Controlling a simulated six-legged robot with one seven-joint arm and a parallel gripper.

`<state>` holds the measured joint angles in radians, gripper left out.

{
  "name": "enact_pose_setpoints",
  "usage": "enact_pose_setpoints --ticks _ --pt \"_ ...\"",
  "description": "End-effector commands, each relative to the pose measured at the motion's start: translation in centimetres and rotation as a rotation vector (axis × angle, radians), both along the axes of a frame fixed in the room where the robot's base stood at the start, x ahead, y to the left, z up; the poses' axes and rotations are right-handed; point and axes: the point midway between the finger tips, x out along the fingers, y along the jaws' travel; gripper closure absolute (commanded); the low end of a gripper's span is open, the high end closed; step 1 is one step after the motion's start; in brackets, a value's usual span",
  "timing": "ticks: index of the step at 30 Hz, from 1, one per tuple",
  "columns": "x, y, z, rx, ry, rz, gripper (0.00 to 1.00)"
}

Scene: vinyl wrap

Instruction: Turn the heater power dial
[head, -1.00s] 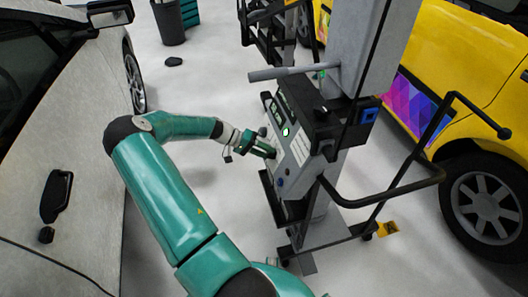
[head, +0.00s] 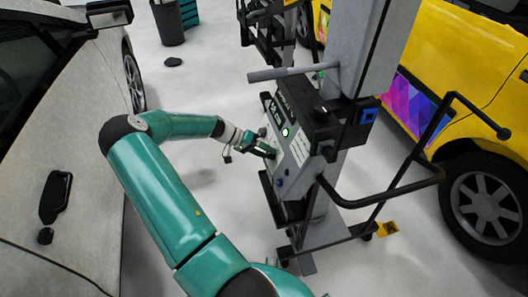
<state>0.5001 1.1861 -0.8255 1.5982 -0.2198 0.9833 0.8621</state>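The heater control unit (head: 296,146) is a grey and black box on a wheeled stand, with a small display, a lit round button and white labels on its sloped face. My gripper (head: 272,154) is at the lower left part of this face, touching it or very close to it. The power dial cannot be made out; the gripper may be covering it. A dark blue knob (head: 280,182) sits lower on the panel, below my gripper. The fingers are too small and hidden to tell whether they are open or shut.
A silver car (head: 70,170) stands close on the left, and a yellow car (head: 455,70) on the right. The stand has a black push handle (head: 400,190) at its right and a grey bar (head: 290,72) above the panel. A bin (head: 168,22) is at the back.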

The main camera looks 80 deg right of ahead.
Motion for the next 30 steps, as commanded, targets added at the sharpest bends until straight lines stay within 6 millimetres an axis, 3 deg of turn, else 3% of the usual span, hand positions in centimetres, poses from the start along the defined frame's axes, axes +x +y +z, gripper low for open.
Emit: enact_pose_setpoints --ticks 9,14,30 --pt "0.2 0.0 0.1 0.001 0.000 0.001 0.42" --pt "1.4 0.2 0.8 -0.001 -0.001 0.002 0.42" --pt "10.5 1.5 6.4 0.000 -0.001 0.002 0.42"
